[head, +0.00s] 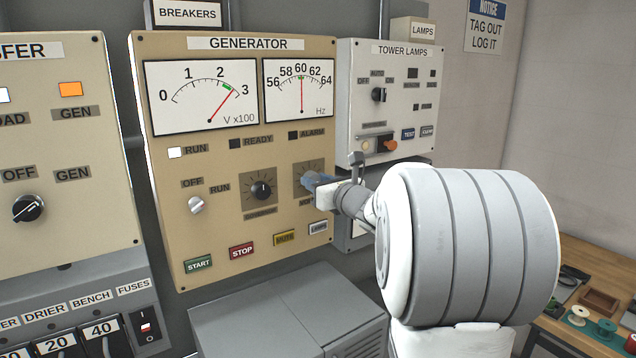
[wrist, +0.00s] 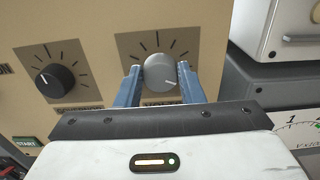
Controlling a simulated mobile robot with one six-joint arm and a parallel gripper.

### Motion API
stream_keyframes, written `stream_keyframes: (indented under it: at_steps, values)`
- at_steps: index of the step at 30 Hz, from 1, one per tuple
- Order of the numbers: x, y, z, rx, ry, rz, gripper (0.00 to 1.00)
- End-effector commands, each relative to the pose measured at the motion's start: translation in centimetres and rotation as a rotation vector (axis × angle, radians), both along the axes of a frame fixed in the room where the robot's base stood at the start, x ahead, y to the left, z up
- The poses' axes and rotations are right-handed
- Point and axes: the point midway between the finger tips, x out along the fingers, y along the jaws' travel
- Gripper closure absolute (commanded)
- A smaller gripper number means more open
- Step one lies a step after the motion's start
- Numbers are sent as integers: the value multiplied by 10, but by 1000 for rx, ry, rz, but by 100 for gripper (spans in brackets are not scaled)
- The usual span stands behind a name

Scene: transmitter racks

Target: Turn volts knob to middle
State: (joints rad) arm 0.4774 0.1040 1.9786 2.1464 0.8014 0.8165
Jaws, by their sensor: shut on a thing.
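The volts knob (wrist: 160,72) is a light grey round knob on a brown dial plate with dark tick marks, on the generator panel's right side. A pale mark on its face seems to point to the lower right in the wrist view. My gripper (wrist: 158,80) is shut on this knob, with one blue finger on each side. In the head view my gripper (head: 318,181) reaches the knob's plate (head: 305,172) from the right and hides the knob and most of its label. The V x100 meter (head: 203,95) has its red needle between 2 and 3, at the green band.
A black knob (head: 262,190) on a similar plate sits left of my gripper, also in the wrist view (wrist: 56,78). Below are START, STOP (head: 241,251) and other buttons. The tower lamps panel (head: 391,100) stands close at the right. The Hz meter (head: 299,88) reads about 60.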

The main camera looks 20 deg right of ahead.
Motion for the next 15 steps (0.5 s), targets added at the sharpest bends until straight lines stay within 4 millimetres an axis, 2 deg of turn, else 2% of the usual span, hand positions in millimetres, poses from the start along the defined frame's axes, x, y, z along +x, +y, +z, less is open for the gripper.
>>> stream_keyframes:
  at_steps: [8, 15]
  values:
    - [0, 0, -6, -86, -16, -1, 88]
    - [0, 1, -9, -267, -49, -1, 88]
